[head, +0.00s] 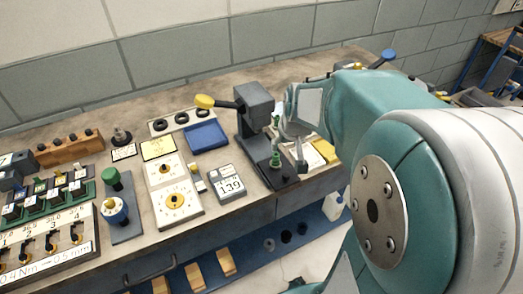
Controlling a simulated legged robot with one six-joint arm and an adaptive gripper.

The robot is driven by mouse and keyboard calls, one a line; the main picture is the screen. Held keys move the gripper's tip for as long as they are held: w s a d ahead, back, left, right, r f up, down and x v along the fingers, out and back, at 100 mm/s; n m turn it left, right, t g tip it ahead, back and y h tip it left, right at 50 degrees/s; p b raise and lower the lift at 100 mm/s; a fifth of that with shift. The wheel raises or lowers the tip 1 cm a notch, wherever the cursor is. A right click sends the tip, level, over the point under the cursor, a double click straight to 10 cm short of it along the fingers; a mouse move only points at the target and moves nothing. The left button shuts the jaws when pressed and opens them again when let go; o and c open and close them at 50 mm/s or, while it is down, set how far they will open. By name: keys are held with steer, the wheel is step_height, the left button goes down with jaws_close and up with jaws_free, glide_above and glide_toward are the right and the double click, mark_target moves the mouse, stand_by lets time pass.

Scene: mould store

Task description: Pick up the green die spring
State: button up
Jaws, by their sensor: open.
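A small green piece (276,160), which looks like the green die spring, shows low on the dark grey hand press (254,108). It is too small here to make out any coils. My gripper (288,162) is open, pointing down just right of the press column. Its fingertips are close to the green piece, and I cannot tell whether they touch it. The gripper and arm hide part of the press base and the bench behind.
The bench holds a display block reading 139 (228,184), a blue tray (205,137), white dial plates (176,203) and a green-knobbed stand (111,180) to the left. The press's yellow-ended lever (205,101) juts left. A yellow pad (325,150) lies right of my gripper.

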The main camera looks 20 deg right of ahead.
mark_target(274, 157)
steer(key=x, duration=0.4)
steer(key=shift+w+a+f, duration=0.15)
steer(key=shift+a, duration=0.15)
steer(key=f, duration=0.1)
steer(key=w+a+f, duration=0.1)
steer(key=shift+w+a+f, duration=0.15)
steer(key=shift+w+f, duration=0.1)
steer(key=shift+f, duration=0.15)
steer(key=shift+w+d+f, duration=0.15)
steer(key=shift+d+f, duration=0.1)
steer(key=shift+f, duration=0.15)
steer(key=shift+w+d+f, duration=0.2)
steer(key=shift+d+f, duration=0.05)
steer(key=shift+f, duration=0.2)
steer(key=shift+d+f, duration=0.1)
steer(key=shift+d, duration=0.15)
steer(key=shift+a, duration=0.35)
jaws_close()
